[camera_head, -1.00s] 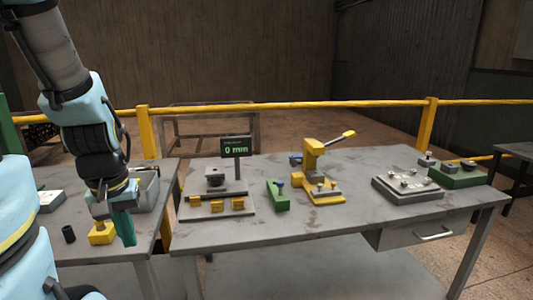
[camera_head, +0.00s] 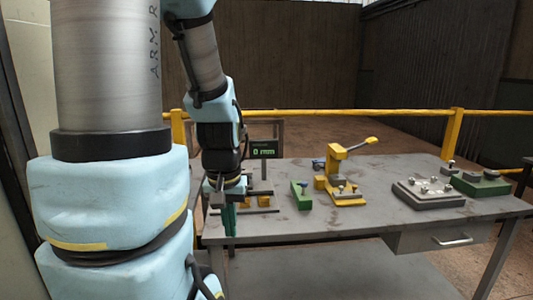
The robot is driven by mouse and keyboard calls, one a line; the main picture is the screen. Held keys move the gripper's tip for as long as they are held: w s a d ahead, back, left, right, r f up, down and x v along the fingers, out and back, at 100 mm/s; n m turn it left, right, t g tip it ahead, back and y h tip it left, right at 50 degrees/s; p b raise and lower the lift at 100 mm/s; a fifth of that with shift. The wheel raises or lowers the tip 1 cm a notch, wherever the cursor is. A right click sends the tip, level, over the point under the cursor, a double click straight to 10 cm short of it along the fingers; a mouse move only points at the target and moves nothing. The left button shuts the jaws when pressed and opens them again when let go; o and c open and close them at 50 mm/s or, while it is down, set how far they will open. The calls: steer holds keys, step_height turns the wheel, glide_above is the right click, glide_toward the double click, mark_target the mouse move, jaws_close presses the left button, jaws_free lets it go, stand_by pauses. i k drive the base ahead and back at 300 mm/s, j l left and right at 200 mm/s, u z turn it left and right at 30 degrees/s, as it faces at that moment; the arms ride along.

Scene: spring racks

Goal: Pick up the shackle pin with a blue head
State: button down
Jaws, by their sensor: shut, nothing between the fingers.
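A small pin with a blue head (camera_head: 304,184) stands in a green block (camera_head: 301,198) on the grey workbench. Its shank is hidden in the block. Another bluish piece (camera_head: 318,164) shows behind the yellow lever press (camera_head: 340,180); I cannot tell what it is. My gripper (camera_head: 229,222) has green fingers, points down and is shut and empty. It appears near the bench's left end, to the left of the green block and apart from it.
A display reading 0 mm (camera_head: 263,151) stands behind my gripper, above a fixture partly hidden by my arm. A grey plate with several knobs (camera_head: 428,194) and a green base (camera_head: 480,184) sit at the right. A yellow rail (camera_head: 410,112) runs behind the bench.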

mark_target(304, 184)
steer(key=l+u, duration=0.1)
steer(key=u, duration=0.85)
steer(key=k+l+u, duration=0.1)
steer(key=u, duration=0.85)
steer(key=k+l+u, duration=0.15)
steer(key=k, duration=0.35)
steer(key=l, duration=0.1)
